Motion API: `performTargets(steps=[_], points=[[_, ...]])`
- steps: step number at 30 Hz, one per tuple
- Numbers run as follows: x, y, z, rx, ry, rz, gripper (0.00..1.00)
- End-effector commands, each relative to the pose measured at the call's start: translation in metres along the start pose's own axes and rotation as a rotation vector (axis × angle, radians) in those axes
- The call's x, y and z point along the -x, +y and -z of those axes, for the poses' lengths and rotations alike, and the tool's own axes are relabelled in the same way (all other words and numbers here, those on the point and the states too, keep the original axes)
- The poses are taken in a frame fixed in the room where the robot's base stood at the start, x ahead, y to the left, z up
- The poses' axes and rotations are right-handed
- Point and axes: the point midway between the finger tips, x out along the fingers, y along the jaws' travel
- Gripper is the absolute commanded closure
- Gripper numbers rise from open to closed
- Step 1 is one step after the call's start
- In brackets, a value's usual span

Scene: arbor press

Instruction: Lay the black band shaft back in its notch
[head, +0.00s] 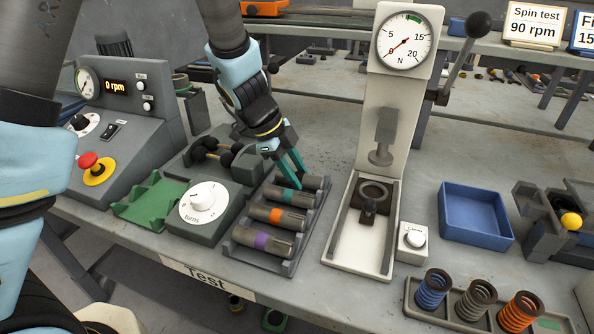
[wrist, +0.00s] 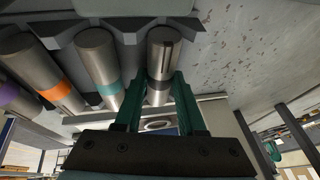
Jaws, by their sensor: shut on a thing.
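The black band shaft (wrist: 162,58), a steel cylinder with a dark band, lies between my gripper's two green fingers in the wrist view. My gripper (head: 290,170) is shut on it at the far end of the notched dark rack (head: 291,268). The shaft (head: 313,182) partly shows there in the head view, beyond the teal band shaft (head: 289,197). Its axis runs roughly parallel to the other shafts. My fingers hide part of it, and I cannot tell whether it touches the notch bottom or is slightly above it.
The orange band shaft (head: 280,216) and purple band shaft (head: 262,241) lie in the nearer notches. The arbor press (head: 340,262) stands close to the rack's right. A dial box (head: 205,212) and a green cradle (head: 147,203) are at its left. A blue tray (head: 474,212) is farther right.

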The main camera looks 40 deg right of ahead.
Motion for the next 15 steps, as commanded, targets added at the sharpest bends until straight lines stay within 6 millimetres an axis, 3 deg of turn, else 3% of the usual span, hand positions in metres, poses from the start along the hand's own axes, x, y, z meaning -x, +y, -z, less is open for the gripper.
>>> performTargets(steps=[1,9,15], points=[[0.0003,-0.0003,0.0001,0.000,0.000,0.001,0.58],[0.0001,-0.0001,0.0000,0.001,0.000,0.001,0.27],[-0.0004,0.0003,-0.0003,0.001,0.000,0.000,0.26]])
